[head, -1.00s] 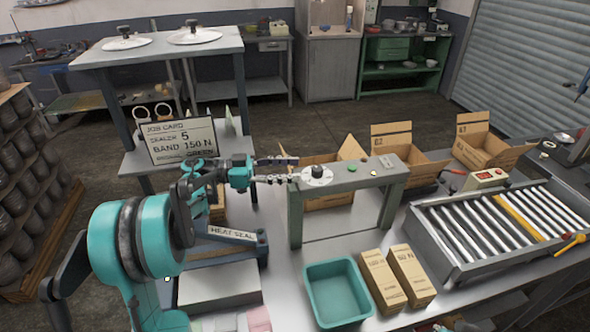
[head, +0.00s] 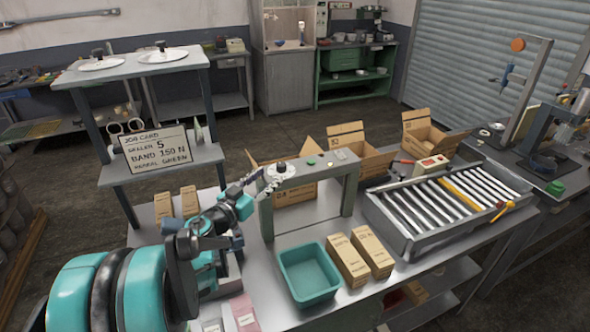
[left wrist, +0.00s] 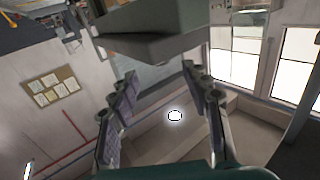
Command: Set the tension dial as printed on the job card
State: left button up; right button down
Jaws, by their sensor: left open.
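The job card (head: 155,148) stands on a shelf at the left in the head view. It reads sealer 5, band 150 N, with green on its last line. The tension dial (head: 281,171) is a white disc with a dark knob on top of a grey bridge-shaped stand (head: 322,172). My left gripper (head: 266,181) is open beside the dial's left side, fingers pointing towards it; contact cannot be told. The left wrist view shows its spread fingers (left wrist: 158,73) with nothing held between them. The dial's setting is too small to read. My right gripper is out of view.
A green button (head: 311,162) sits on the stand. A teal bin (head: 309,274) and two tan cartons (head: 347,260) stand in front. A roller conveyor (head: 440,205) is at the right. Open cardboard boxes (head: 357,155) are behind.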

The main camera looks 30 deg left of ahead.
aim_at(278, 168)
pick_arm(q)
jog(key=w, duration=0.5)
jog(key=w+b, duration=0.1)
jog(key=w, duration=0.1)
jog(key=shift+w+d, duration=0.3)
jog(key=shift+w, duration=0.05)
grip_shut()
